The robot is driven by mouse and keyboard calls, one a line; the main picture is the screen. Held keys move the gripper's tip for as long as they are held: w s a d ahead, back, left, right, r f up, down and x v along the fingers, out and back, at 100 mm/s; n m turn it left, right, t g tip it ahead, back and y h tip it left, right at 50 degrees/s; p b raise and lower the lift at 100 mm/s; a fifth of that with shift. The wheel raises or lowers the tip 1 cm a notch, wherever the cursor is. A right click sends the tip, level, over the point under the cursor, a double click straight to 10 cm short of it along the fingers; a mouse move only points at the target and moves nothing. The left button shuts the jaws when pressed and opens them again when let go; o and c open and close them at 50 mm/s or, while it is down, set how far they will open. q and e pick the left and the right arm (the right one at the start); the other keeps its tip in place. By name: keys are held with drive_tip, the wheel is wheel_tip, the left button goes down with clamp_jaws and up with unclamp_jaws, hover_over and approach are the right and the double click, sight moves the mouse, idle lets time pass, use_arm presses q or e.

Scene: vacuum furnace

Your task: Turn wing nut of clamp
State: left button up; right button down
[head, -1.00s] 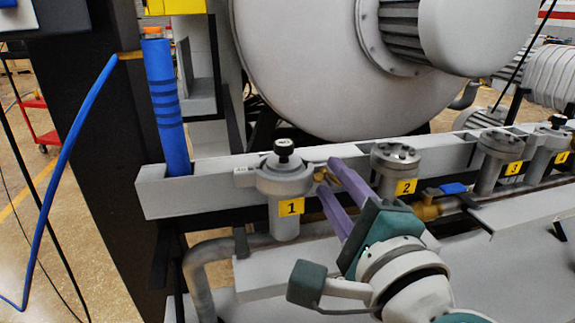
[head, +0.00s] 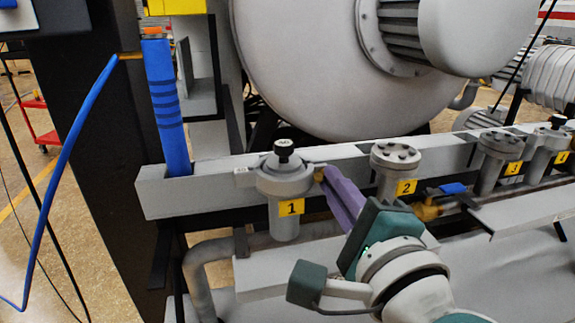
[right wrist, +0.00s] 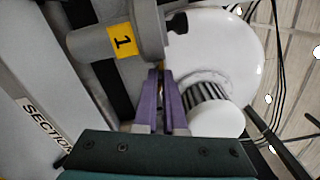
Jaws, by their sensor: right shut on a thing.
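The grey filter housing marked 1 (head: 285,185) has a black knob on top and stands on the grey rail. At its right side sits a small brass piece, the wing nut (head: 319,174) of the clamp, mostly hidden by my fingers. My right gripper (head: 329,172) has purple fingers closed together on this wing nut. In the right wrist view the fingertips (right wrist: 161,76) meet just below the housing, with a little brass between them. The clamp itself is too small and covered to make out. My left gripper is not in view.
A flanged grey fitting marked 2 (head: 395,168) stands just right of my fingers. Fittings 3 and 4 stand farther right. A blue-handled brass valve (head: 430,208) and pipes lie below the rail.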

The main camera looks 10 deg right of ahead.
drive_tip(key=n+p, duration=0.2)
drive_tip(key=n, duration=0.1)
drive_tip(key=shift+n, duration=0.3)
drive_tip(key=c, duration=1)
unclamp_jaws()
drive_tip(key=shift+s, duration=0.1)
drive_tip(key=s, duration=0.9)
drive_tip(key=shift+s+d, duration=0.15)
drive_tip(key=shift+s, duration=0.25)
drive_tip(key=shift+r, duration=0.1)
